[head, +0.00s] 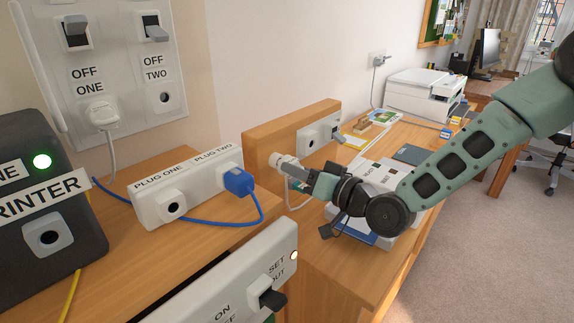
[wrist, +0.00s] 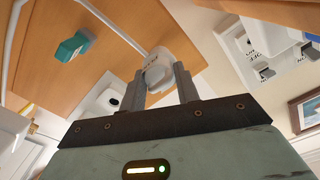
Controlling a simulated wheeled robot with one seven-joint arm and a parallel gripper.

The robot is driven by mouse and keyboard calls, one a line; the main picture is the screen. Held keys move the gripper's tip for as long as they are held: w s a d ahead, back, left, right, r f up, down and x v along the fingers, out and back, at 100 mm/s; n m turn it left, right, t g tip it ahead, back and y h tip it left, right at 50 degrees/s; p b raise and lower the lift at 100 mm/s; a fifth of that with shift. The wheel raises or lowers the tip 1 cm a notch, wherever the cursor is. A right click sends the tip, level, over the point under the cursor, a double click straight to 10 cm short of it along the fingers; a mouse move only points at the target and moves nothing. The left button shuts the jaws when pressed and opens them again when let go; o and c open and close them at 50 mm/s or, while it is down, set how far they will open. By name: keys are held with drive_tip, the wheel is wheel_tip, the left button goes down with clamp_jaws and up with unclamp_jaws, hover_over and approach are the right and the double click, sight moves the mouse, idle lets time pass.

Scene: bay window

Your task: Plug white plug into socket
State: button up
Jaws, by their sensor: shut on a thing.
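A white plug (head: 284,162) is held in the tips of my gripper (head: 304,175), in the air above the gap right of the power strip. In the wrist view the plug (wrist: 156,70) sits between both fingers (wrist: 160,88). A pale cable hangs below it. The white power strip (head: 150,207) has an empty socket marked PLUG ONE (head: 173,207); a blue plug (head: 238,181) fills PLUG TWO. The wall panel (head: 165,75) holds a white plug (head: 101,114) under ONE and an empty socket (head: 165,97) under TWO. Another socket plate (head: 318,134) is on the wooden upright behind my gripper.
A dark box (head: 45,210) marked PRINTER, with a green light and a socket, stands left. A white switch panel (head: 235,285) is in front. Blue and yellow cables cross the wooden top. Books and a white printer (head: 425,93) lie on the right-hand desk.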

drive_tip(key=shift+s+d, duration=0.1)
drive_tip(key=shift+d, duration=0.05)
drive_tip(key=shift+v, duration=1.05)
